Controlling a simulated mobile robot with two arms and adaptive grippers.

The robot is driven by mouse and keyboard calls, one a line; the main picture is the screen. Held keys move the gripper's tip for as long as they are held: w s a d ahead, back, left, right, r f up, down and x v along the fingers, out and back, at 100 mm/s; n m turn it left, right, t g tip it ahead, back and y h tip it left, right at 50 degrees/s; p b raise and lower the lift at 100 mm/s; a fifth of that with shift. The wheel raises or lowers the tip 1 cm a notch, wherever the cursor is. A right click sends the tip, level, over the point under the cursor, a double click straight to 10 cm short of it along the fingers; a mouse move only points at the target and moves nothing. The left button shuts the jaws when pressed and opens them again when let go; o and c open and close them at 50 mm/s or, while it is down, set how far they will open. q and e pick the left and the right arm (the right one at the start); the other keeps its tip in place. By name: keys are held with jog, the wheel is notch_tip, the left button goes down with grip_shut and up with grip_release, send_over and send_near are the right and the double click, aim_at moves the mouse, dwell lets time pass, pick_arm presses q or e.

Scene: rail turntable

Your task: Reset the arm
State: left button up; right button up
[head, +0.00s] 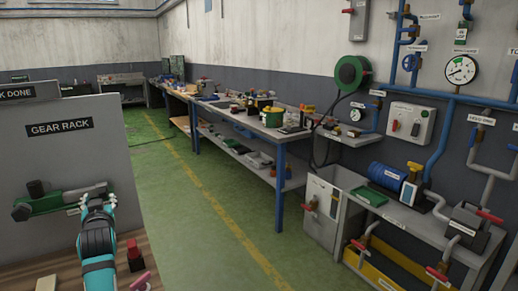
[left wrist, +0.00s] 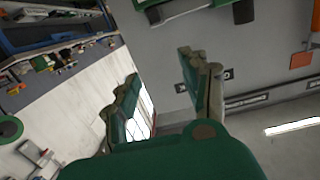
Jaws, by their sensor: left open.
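My left gripper (head: 93,197) is at the lower left of the head view, in front of the grey panel marked GEAR RACK. It also shows in the left wrist view (left wrist: 158,68), its two fingers apart with nothing between them. A green and grey part (left wrist: 168,10) at the top of the wrist view looks like this bar, apart from the fingertips. My right gripper is out of view.
The grey GEAR RACK panel (head: 60,150) stands close at the left. A red part (head: 134,250) and a pink part (head: 141,281) are on the wooden surface right of my arm. A cluttered workbench (head: 283,133) runs along the wall. The green floor (head: 190,225) between is clear.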

pick_arm(q)
jog(key=s+d+f+m+g+h, duration=0.25)
jog(key=s+d+f, duration=0.25)
jog(key=s+f, duration=0.55)
jog(key=s+d+f+m+g+h, duration=0.25)
jog(key=s+d+f, duration=0.35)
jog(key=s+f, duration=0.4)
jog(key=s+d+f+m+g+h, duration=0.1)
jog(key=s+d+f+g, duration=0.2)
jog(key=s, duration=0.5)
jog(key=s+d+f+m+g+h, duration=0.1)
jog(key=s+d+f+h, duration=0.1)
jog(key=s+d, duration=0.45)
jog(key=s+d+f+m+g+h, duration=0.1)
jog(key=s+d+f+g, duration=0.15)
jog(key=s, duration=0.75)
notch_tip(320, 180, down, 26)
jog(key=s+a+f+g, duration=0.2)
jog(key=s+f, duration=1.5)
jog(key=shift+s+a, duration=0.35)
jog(key=shift+a, duration=0.05)
